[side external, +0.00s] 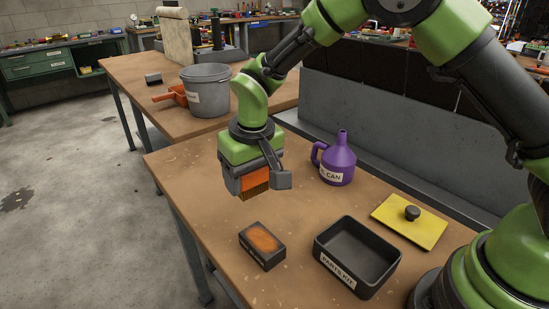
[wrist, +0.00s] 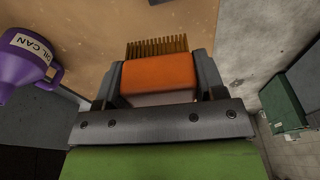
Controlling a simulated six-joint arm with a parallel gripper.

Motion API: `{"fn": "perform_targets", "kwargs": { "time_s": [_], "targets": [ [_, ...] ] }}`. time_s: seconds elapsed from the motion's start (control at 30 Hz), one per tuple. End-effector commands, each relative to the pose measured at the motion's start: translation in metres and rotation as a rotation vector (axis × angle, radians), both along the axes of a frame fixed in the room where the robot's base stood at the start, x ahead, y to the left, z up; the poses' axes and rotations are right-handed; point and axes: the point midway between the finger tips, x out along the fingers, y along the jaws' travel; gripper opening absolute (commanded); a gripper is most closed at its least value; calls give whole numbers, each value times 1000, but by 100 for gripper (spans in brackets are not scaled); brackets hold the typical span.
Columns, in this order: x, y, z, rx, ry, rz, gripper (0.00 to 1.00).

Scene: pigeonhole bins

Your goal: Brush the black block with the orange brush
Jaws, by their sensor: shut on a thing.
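My gripper (side external: 257,184) is shut on the orange brush (side external: 254,179) and holds it above the table. In the wrist view the orange brush (wrist: 158,75) sits between the two fingers, with its tan bristles (wrist: 157,47) pointing away from my gripper. The black block (side external: 262,246) lies on the table below the brush, with an orange-brown patch on its top face. The brush is apart from the block in the side view. In the wrist view only a dark edge shows at the top, and I cannot tell if it is the block.
A black open tray labelled PARTS KIT (side external: 357,257) stands right of the block. A purple oil can (side external: 338,160) and a yellow lid with a black knob (side external: 410,221) are behind it. A grey bucket (side external: 207,91) stands on the far table. The table's left front area is clear.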

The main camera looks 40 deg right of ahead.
Motion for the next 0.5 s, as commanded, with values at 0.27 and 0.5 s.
{"fn": "perform_targets", "kwargs": {
  "time_s": [0.27, 0.5],
  "targets": [
    [-7, 16, -6, -1, -1, -2, 45],
    [-7, 16, -26, -1, 0, -2, 45]
  ]
}}
